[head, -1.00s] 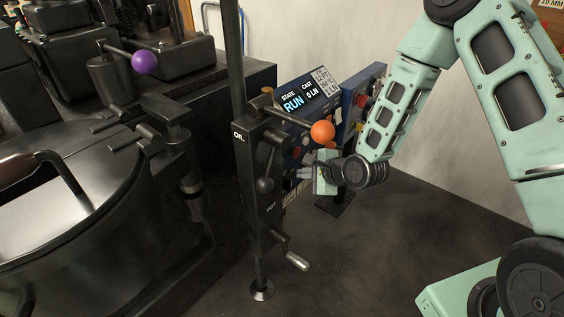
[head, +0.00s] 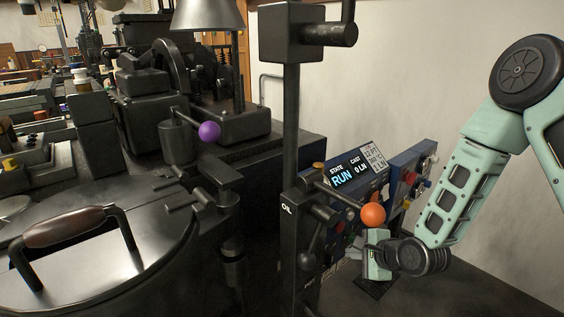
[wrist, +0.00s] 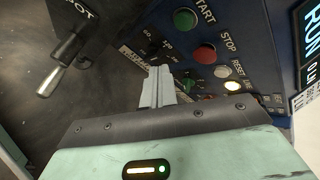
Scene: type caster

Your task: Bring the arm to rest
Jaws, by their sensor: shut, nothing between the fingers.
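My arm reaches in from the right in the head view, bent at the elbow. My gripper (head: 376,256) is in front of the blue control panel (head: 408,187), just below the orange ball knob (head: 373,215). In the wrist view its pale fingers (wrist: 158,78) are together with nothing between them. I cannot tell whether the fingertips touch the panel.
The display (head: 352,170) reads RUN and 0 LN. A black post (head: 291,120) stands left of the panel. A round black lid (head: 110,255) with a brown handle and a purple ball lever (head: 209,131) are at left. A silver-tipped lever (wrist: 50,82) is near the gripper. A pale wall is behind.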

